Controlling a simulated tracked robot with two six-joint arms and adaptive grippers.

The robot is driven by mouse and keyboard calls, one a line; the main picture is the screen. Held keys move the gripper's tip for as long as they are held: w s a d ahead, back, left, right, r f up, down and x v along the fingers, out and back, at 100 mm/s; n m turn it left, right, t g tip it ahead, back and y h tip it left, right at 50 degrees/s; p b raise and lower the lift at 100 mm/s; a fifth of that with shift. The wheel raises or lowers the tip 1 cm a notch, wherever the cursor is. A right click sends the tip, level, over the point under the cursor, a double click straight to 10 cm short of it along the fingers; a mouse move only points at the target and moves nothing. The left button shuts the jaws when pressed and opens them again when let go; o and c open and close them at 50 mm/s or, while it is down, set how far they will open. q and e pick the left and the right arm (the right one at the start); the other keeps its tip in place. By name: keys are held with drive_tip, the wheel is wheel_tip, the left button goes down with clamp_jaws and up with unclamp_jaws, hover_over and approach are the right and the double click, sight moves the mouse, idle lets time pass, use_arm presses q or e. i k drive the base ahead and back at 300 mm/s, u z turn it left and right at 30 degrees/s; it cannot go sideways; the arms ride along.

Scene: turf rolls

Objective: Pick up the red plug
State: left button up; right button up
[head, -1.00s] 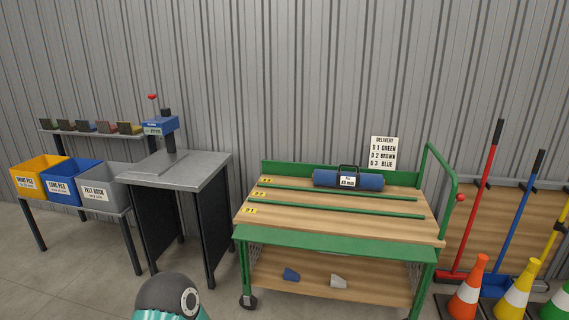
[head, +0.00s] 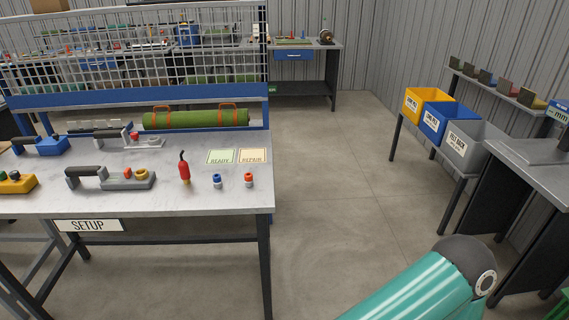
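A small red-orange plug (head: 249,180) with a pale band stands on the grey setup table (head: 110,201), close to its right front corner. A similar blue plug (head: 217,181) stands just left of it. A red bottle with a dark nozzle (head: 184,168) stands further left. Neither of my grippers is in view; only a teal link of one of my arms shows at the lower right, well apart from the plug.
Green and yellow cards (head: 221,156) lie behind the plugs. A green turf roll (head: 195,118) with orange straps lies at the table's back, below a wire mesh. Grey tools stand on the left. Open floor (head: 330,190) separates the table from coloured bins (head: 467,144) on the right.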

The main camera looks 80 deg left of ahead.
sight(183, 166)
drive_tip(key=u, duration=0.05)
drive_tip(key=i, duration=0.25)
drive_tip(key=u, duration=2.7)
drive_tip(key=i, duration=0.15)
drive_tip(key=u, duration=1.3)
drive_tip(key=k, duration=0.25)
drive_tip(key=u, duration=0.45)
drive_tip(key=i, duration=1.35)
drive_tip(key=z, duration=0.5)
